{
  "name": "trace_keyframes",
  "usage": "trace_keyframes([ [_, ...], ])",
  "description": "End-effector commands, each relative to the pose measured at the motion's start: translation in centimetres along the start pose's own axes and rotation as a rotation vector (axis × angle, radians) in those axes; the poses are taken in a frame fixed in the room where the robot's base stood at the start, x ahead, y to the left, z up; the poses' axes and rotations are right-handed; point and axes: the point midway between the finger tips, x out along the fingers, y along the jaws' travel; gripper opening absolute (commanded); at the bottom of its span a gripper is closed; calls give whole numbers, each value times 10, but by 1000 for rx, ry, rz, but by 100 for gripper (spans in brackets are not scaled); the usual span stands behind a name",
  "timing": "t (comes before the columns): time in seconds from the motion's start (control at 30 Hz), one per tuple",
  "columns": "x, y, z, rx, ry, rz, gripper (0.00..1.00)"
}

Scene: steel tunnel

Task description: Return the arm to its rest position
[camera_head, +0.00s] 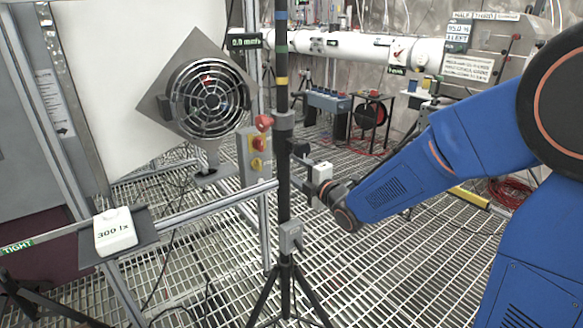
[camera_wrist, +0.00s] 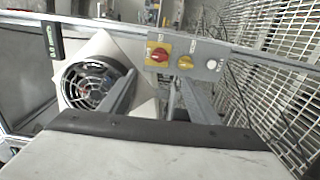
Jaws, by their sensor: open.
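My blue arm (camera_head: 405,180) reaches from the right side of the head view toward the middle. Its wrist end is just right of a dark tripod pole, which partly hides the gripper. In the wrist view my gripper (camera_wrist: 158,76) is open, with two grey fingers apart and nothing seen between them. Beyond the fingers is a grey control box (camera_wrist: 208,68) with a red knob, a yellow knob and a white button. The box also shows in the head view (camera_head: 245,158), left of the pole. The gap between fingers and box is hard to judge.
The tripod pole (camera_head: 283,200) stands close to my wrist. A round fan (camera_head: 209,99) on a diamond plate is at the upper left. A white 300 lx device (camera_head: 115,231) sits on a rail shelf. Grating floor (camera_head: 400,270) is open below my forearm.

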Motion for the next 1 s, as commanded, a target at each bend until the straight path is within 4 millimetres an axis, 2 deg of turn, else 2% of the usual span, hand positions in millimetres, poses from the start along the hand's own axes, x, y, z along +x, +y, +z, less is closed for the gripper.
trace_keyframes([
  [0.2, -5, 2, 6, 27, -20, -19, 56],
  [0.37, -32, 4, 32, 148, -114, -104, 56],
  [0.57, -90, 2, 68, 395, -297, -236, 56],
  [0.7, -138, -2, 84, 582, -436, -307, 56],
  [0.87, -199, -10, 92, 800, -602, -372, 56],
  [1.0, -255, -18, 90, 996, -752, -413, 56],
])
